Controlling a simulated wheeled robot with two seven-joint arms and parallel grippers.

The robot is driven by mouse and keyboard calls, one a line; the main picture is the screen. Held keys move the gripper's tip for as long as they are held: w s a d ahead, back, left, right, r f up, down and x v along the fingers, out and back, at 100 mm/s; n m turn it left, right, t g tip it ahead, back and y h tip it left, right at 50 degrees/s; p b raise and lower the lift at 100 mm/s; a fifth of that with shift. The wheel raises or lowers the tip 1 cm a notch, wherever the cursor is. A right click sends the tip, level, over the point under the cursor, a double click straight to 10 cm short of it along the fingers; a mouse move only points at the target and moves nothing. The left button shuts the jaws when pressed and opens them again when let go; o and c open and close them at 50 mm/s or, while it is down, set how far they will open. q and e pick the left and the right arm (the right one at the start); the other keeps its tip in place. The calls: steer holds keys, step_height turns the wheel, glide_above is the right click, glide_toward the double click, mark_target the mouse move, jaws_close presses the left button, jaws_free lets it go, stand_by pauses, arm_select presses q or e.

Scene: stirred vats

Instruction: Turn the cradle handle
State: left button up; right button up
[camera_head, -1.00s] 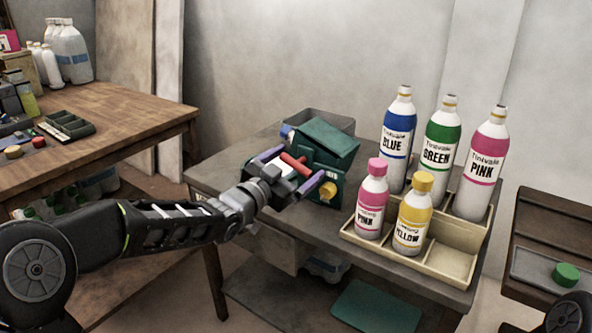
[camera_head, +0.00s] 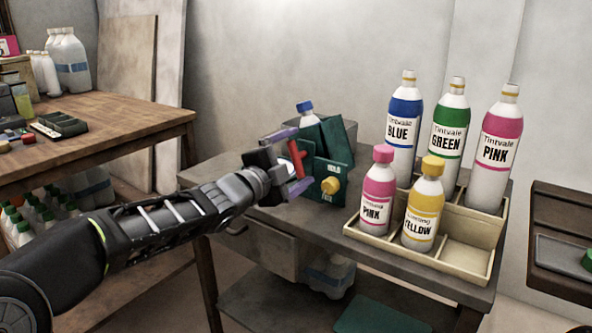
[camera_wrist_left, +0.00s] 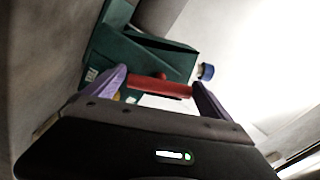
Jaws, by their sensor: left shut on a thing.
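The dark green cradle (camera_head: 333,163) stands on the grey table, with a yellow knob (camera_head: 330,185) on its front. Its red handle (camera_head: 297,158) is between the purple fingers of my left gripper (camera_head: 292,160), which is shut on it. The handle looks near upright in the head view. In the left wrist view the red handle (camera_wrist_left: 160,88) lies across between the two fingertips (camera_wrist_left: 162,90). A bottle with a blue cap (camera_head: 305,106) stands upright behind the cradle's front part and is partly hidden. My right gripper is not in view.
A cream divided tray (camera_head: 450,262) to the right holds pink and yellow small bottles in front, with tall blue, green and pink bottles behind. A wooden bench (camera_head: 130,115) with containers is at left.

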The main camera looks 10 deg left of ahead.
arm_select(q)
steer(key=shift+f+m+b, duration=0.2)
steer(key=shift+m+b, duration=0.25)
steer(key=shift+m, duration=0.45)
steer(key=shift+r+m+b, duration=0.1)
steer(key=shift+m+b, duration=0.6)
steer(key=shift+m, duration=0.6)
steer(key=o, duration=1)
